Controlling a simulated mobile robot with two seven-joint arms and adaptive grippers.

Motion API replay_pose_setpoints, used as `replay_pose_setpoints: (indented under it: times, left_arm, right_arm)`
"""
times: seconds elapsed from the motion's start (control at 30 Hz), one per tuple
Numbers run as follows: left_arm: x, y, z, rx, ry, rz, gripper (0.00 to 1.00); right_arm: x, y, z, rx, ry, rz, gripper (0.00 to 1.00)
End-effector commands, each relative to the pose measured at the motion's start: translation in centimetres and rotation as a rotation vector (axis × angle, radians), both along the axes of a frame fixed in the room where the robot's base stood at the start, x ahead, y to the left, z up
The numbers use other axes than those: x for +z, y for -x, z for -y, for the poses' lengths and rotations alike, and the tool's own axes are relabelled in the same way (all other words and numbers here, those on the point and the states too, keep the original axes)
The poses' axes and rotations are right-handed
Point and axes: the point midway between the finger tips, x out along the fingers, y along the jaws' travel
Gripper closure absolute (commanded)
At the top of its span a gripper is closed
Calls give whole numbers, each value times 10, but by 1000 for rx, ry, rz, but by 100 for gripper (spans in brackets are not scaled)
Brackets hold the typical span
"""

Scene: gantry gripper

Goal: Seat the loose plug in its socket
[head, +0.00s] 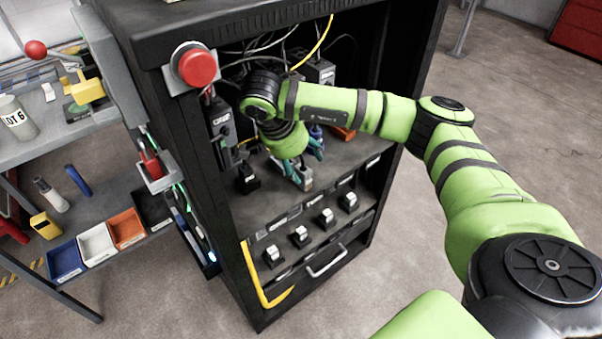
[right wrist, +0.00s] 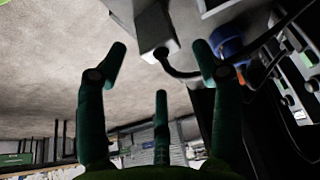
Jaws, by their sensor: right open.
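My right gripper (head: 303,165) reaches into the open black cabinet, low over its inner shelf. In the right wrist view its dark green fingers (right wrist: 160,52) are spread apart with nothing between them. A blue round part (right wrist: 230,46) is behind the right-hand finger, and some blue (head: 316,131) also shows beside the gripper in the head view. The socket cannot be made out for certain. My left gripper is out of view.
The cabinet (head: 229,215) has a red button (head: 197,67) at its top left corner and hanging cables inside. Several small switches (head: 300,236) line its front panel, above a drawer handle (head: 327,262). A bench with bins (head: 98,245) stands left. Floor is clear on the right.

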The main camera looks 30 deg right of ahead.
Motion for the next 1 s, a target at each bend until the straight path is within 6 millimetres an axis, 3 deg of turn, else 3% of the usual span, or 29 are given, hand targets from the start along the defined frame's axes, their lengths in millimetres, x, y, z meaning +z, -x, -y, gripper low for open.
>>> replay_pose_setpoints:
  times: [0.23, 0.57, 0.73, 1.0]
  left_arm:
    - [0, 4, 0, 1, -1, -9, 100]
    - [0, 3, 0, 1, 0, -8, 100]
    - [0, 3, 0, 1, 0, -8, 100]
    - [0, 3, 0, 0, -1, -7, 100]
  right_arm:
    - [-36, -3, 9, -1, -1, -3, 33]
    - [-44, -4, 12, 1, -1, 0, 33]
    - [-44, -4, 12, 1, -1, 0, 97]
    - [-43, -4, 12, 1, -1, 0, 100]
